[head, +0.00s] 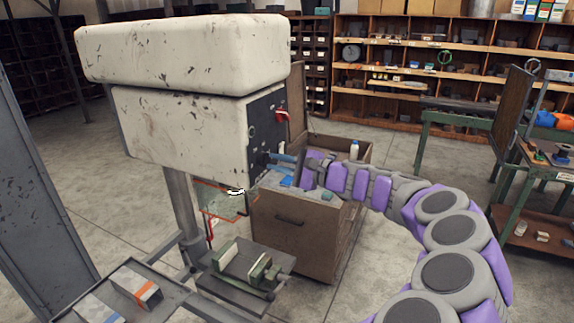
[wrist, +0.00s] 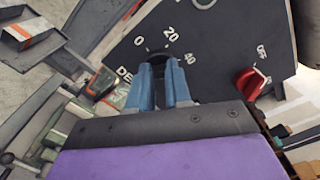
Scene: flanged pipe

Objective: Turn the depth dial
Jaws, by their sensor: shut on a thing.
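The depth dial (wrist: 158,61) is on the dark front panel (wrist: 205,47) of the machine, with the marks 0, 20 and 40 around it. Most of the dial is hidden by my blue fingers. My gripper (wrist: 159,84) is shut on it, with one finger on each side. The label beside it is partly covered, with only "DE" readable. In the head view my gripper (head: 277,161) reaches the panel from the right, below a red switch (head: 282,116). The dial itself is too small to make out there.
The red switch (wrist: 248,84), marked OFF, sits right of my fingers in the wrist view. The machine's pale housing (head: 185,125) overhangs a small vise (head: 245,265). A brown cabinet (head: 290,235) stands close under my arm. Open floor lies behind the cabinet.

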